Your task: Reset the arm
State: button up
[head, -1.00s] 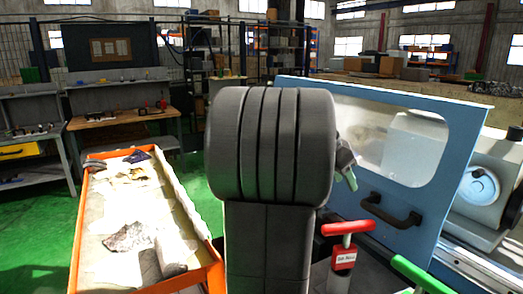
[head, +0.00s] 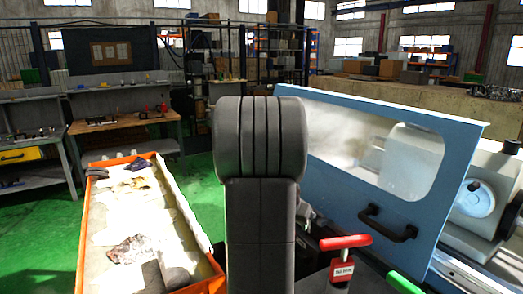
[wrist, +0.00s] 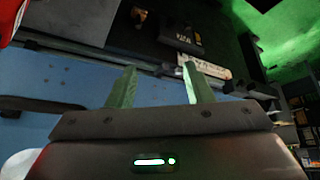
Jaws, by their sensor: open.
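My gripper (wrist: 158,85) shows in the wrist view with its two greenish fingers spread apart and nothing between them. In the head view my arm stands upright in the middle and hides the gripper. The grinder's blue door (head: 340,165) with its window and dark handle (head: 388,223) is to the right of my arm. The blue panel (wrist: 60,85) also shows in the wrist view, behind the fingers.
An orange-rimmed tray table (head: 82,235) with cloths and cylinders stands at the left. A red-handled lockout part (head: 343,270) is at the front right. A wooden workbench (head: 125,122) stands behind on green floor (head: 200,175).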

jog(key=s+a+f+n+y+p, duration=0.2)
jog(key=a+f+n, duration=0.2)
jog(key=a, duration=0.5)
jog(key=shift+s+f+n+t+y, duration=0.2)
jog(key=shift+f+n+t+y, duration=0.15)
jog(key=shift+f, duration=1)
jog(key=shift+s+d, duration=0.1)
